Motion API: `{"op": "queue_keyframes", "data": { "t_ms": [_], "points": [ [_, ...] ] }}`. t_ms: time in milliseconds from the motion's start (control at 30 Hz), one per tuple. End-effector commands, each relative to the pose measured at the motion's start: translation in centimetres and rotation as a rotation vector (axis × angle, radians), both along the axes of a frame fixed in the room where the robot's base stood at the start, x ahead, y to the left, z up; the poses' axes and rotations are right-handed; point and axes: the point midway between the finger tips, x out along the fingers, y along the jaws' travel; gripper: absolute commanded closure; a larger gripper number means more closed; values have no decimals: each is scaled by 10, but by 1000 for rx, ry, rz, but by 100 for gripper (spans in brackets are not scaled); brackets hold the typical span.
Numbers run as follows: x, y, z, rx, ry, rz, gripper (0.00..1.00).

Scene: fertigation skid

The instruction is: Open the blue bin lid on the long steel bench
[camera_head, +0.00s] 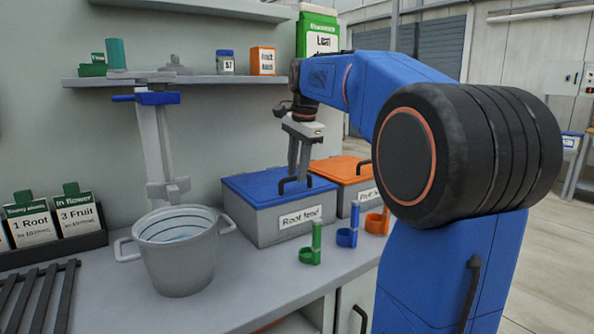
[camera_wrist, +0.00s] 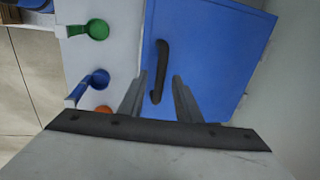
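The blue bin lid (camera_head: 262,188) lies closed on the grey bin labelled "Root feed" (camera_head: 282,222) on the bench. A black bar handle (camera_head: 294,182) stands near the lid's front edge. My gripper (camera_head: 298,178) hangs above the lid, fingers pointing down at the handle. In the wrist view my gripper (camera_wrist: 158,85) is open, its two fingers apart. The near end of the black handle (camera_wrist: 158,75) shows between the fingertips, and the rest runs away from them over the blue lid (camera_wrist: 215,50). I cannot tell whether the fingers touch it.
An orange-lidded bin (camera_head: 340,169) stands right beside the blue one. Green (camera_head: 312,249), blue (camera_head: 348,234) and orange (camera_head: 379,220) scoops stand in front. A grey bucket (camera_head: 177,262) is to the left. A shelf (camera_head: 180,80) runs above.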

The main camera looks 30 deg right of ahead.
Motion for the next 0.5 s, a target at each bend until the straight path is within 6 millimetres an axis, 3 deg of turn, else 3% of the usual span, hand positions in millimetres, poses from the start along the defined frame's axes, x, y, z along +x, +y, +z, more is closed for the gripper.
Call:
{"op": "queue_keyframes", "data": {
  "t_ms": [300, 333, 433, 500],
  "points": [
    [1, 0, -3, 0, 0, 0, 69],
    [1, 0, -3, 0, 0, 0, 71],
    [1, 0, -3, 0, 0, 0, 95],
    [1, 0, -3, 0, 0, 0, 100]
  ]
}}
